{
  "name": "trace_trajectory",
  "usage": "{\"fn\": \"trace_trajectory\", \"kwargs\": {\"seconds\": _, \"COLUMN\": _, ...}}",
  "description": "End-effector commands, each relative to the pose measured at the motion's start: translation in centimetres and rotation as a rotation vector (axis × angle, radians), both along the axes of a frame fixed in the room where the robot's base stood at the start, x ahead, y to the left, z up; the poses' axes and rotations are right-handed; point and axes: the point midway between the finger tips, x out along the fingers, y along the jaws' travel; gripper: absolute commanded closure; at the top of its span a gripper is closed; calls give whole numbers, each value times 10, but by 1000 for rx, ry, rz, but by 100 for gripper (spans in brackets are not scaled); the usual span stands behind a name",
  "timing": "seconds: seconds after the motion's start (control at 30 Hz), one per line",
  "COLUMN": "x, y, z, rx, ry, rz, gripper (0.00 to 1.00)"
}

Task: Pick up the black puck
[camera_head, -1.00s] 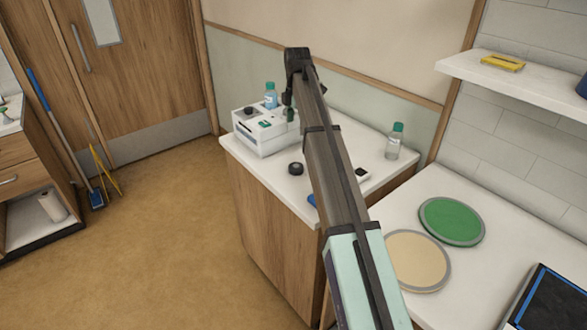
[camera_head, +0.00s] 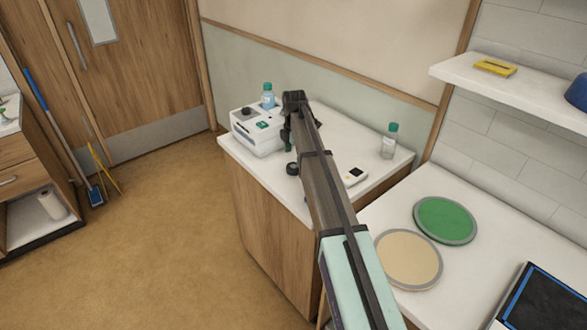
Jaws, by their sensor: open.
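The black puck (camera_head: 292,169) lies on the white top of the wooden cabinet, near its front edge, just left of my arm. My gripper (camera_head: 288,147) hangs below the far end of my arm, between the white machine and the puck. It is small and dark here and partly hidden by the arm. It appears empty and above the puck, apart from it; the exact gap is hard to tell.
A clear green-capped bottle (camera_head: 389,142) and a small white device (camera_head: 355,176) are right of my arm. Green (camera_head: 445,221) and beige (camera_head: 407,260) discs lie nearer.

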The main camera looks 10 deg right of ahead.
Motion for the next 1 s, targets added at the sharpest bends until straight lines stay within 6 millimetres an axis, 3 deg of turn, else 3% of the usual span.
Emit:
{"fn": "trace_trajectory", "kwargs": {"seconds": 0.4, "x": -1, "y": 1, "z": -43, "rx": 0, "ry": 1, "rz": 0, "gripper": 12}}
{"fn": "trace_trajectory", "kwargs": {"seconds": 0.67, "x": -1, "y": 1, "z": -47, "rx": 0, "ry": 0, "rz": 0, "gripper": 12}}
{"fn": "trace_trajectory", "kwargs": {"seconds": 0.87, "x": -1, "y": 1, "z": -47, "rx": 0, "ry": 0, "rz": 0, "gripper": 82}}
{"fn": "trace_trajectory", "kwargs": {"seconds": 0.9, "x": -1, "y": 1, "z": -47, "rx": 0, "ry": 0, "rz": 0, "gripper": 90}}
{"fn": "trace_trajectory", "kwargs": {"seconds": 1.0, "x": -1, "y": 1, "z": -47, "rx": 0, "ry": 0, "rz": 0, "gripper": 90}}
